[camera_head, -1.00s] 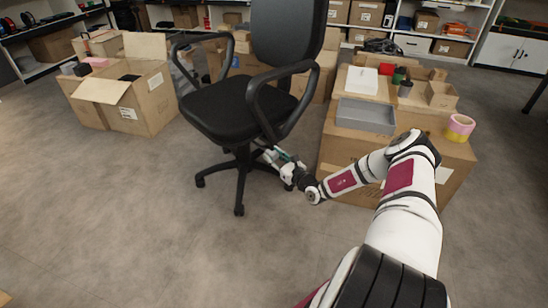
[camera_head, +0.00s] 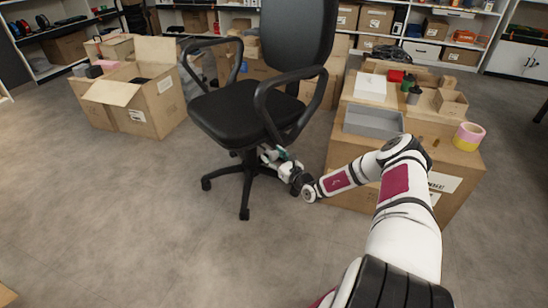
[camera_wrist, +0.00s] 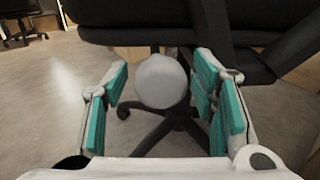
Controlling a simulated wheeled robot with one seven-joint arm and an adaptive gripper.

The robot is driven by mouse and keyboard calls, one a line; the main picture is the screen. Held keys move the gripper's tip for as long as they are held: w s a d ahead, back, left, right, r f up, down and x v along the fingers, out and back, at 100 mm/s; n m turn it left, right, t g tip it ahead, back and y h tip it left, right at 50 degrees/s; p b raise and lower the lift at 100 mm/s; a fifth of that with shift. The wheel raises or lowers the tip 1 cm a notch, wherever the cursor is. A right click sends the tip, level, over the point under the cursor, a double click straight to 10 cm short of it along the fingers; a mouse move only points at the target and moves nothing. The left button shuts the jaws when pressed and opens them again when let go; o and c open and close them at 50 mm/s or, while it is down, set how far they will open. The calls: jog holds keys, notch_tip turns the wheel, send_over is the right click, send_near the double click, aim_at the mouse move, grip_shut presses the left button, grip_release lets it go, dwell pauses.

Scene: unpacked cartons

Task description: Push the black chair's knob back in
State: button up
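The black chair (camera_head: 235,118) stands upright in the middle of the head view, with its seat, armrests and wheeled base in sight. My gripper (camera_head: 268,153) is low under the right side of the seat, partly hidden by the seat and armrest. In the wrist view, my gripper is open, with teal finger pads on the left and right. A pale rounded knob (camera_wrist: 161,81) shows between the pads, just under the seat's dark underside. I see a gap on each side of it; whether anything touches it end-on I cannot tell. How far the knob sticks out cannot be told.
Right of the chair, a large carton (camera_head: 455,185) carries a grey tray (camera_head: 373,121), a tape roll (camera_head: 468,136) and small boxes. An open carton (camera_head: 145,100) stands at the left. The chair's armrest (camera_head: 290,105) hangs above my gripper. The floor in front is clear.

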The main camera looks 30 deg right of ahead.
jog(key=s, duration=1.2)
jog(key=shift+d, duration=0.35)
